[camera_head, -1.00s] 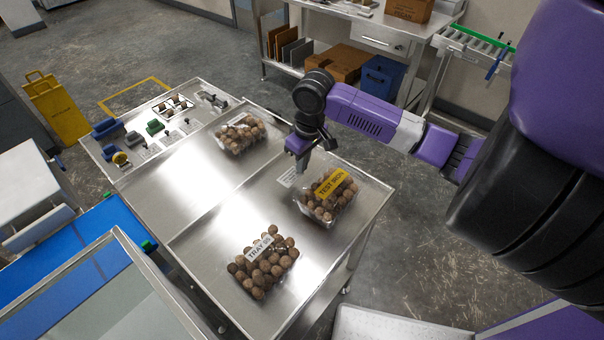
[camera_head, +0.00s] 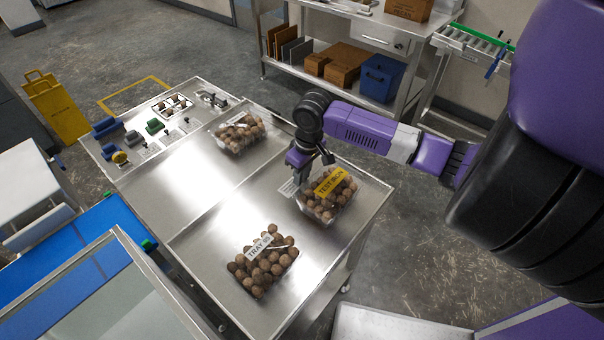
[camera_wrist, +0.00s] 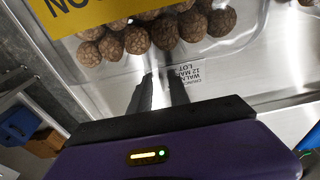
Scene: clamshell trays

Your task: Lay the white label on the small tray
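The white label (camera_head: 288,187) lies on the steel bench, left of the yellow-labelled clamshell. In the wrist view the white label (camera_wrist: 190,75) shows printed text and is partly hidden by a finger. My gripper (camera_head: 300,178) is low over the bench beside this clamshell and the label. In the wrist view my gripper's (camera_wrist: 160,82) two dark fingers stand slightly apart, with nothing clearly seen between them; contact with the label cannot be told. A clamshell of brown nuts (camera_head: 240,146) sits at the back and looks smallest, though it is farther away.
The clamshell with a yellow label (camera_head: 328,212) stands right beside my gripper. Another clamshell (camera_head: 262,288) with a white tray label (camera_head: 260,247) sits at the front of the bench. Bare steel (camera_head: 215,235) lies left of them. Small fixtures (camera_head: 153,128) occupy the far left end.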

